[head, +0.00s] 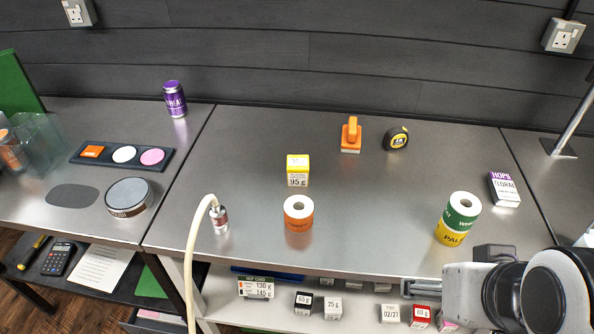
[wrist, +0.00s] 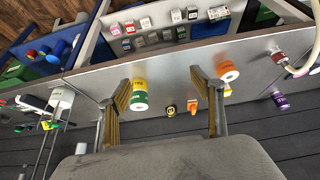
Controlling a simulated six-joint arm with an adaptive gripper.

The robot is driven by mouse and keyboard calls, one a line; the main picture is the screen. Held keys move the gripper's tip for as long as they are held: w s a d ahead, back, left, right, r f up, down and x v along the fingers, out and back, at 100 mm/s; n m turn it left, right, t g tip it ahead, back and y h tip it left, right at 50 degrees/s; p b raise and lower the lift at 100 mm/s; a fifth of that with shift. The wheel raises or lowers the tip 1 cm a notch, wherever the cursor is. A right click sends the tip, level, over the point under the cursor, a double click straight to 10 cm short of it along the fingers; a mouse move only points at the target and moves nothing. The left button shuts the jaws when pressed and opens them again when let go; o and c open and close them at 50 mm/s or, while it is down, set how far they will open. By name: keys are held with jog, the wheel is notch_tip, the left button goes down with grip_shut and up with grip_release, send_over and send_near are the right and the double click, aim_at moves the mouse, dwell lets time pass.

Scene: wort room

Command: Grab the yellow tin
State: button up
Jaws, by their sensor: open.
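A green and yellow roll stack (wrist: 139,95) appears between the fingers, close to the left one.
The roll stack (head: 458,218) and a hops box (head: 503,189) stand at right. An orange-handled tool (head: 351,135) and tape measure (head: 396,138) lie behind. A hose end (head: 219,218) stands at left. The table (head: 380,215) is clear between tin and stack. Small boxes fill a shelf below.

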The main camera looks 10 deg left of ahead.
jog(key=shift+c, duration=1.1)
